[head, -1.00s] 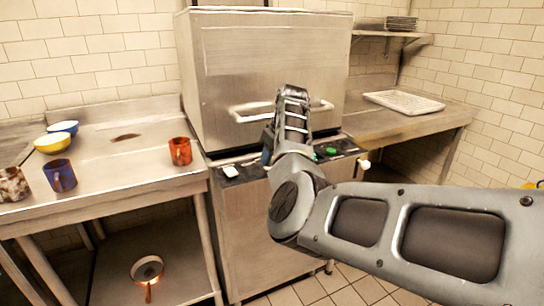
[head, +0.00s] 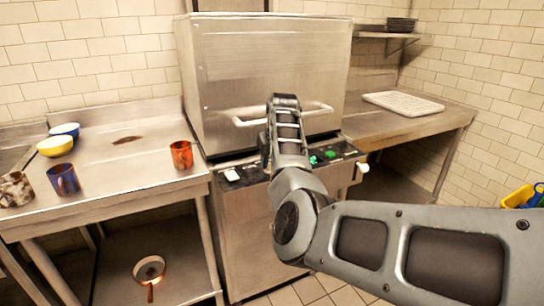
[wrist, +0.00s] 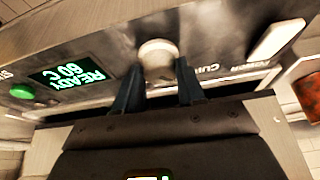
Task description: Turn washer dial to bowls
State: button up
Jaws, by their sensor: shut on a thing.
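The washer (head: 262,75) is a steel box machine with a dark control strip (head: 250,172) at its front. In the wrist view the dial (wrist: 158,55) is a pale round knob between the two dark fingers of my gripper (wrist: 159,68), which is shut on it. A partly covered label beside it seems to begin with "Cu"; no bowls label is readable. A display (wrist: 73,73) reads "READY 60 C". In the head view my arm hides the dial and fingertips.
A white switch (wrist: 277,40) and a green button (wrist: 21,91) flank the dial. The left counter holds an orange mug (head: 181,154), a blue mug (head: 63,179), a speckled mug (head: 16,189) and two bowls. A white rack (head: 403,103) lies on the right counter.

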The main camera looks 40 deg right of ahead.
jog(key=m+h, duration=0.1)
jog(key=m, duration=0.2)
jog(key=shift+m+g+p, duration=0.3)
jog(key=shift+w+a+m+g+h+b, duration=0.1)
jog(key=shift+m+g+h+b, duration=0.2)
jog(key=shift+m, duration=0.7)
jog(key=shift+w+a+m+g+h+b, duration=0.15)
jog(key=shift+m+g+h, duration=0.2)
jog(key=shift+m, duration=0.65)
jog(key=shift+s+d, duration=0.1)
jog(key=o, duration=1)
jog(key=shift+v, duration=3.9)
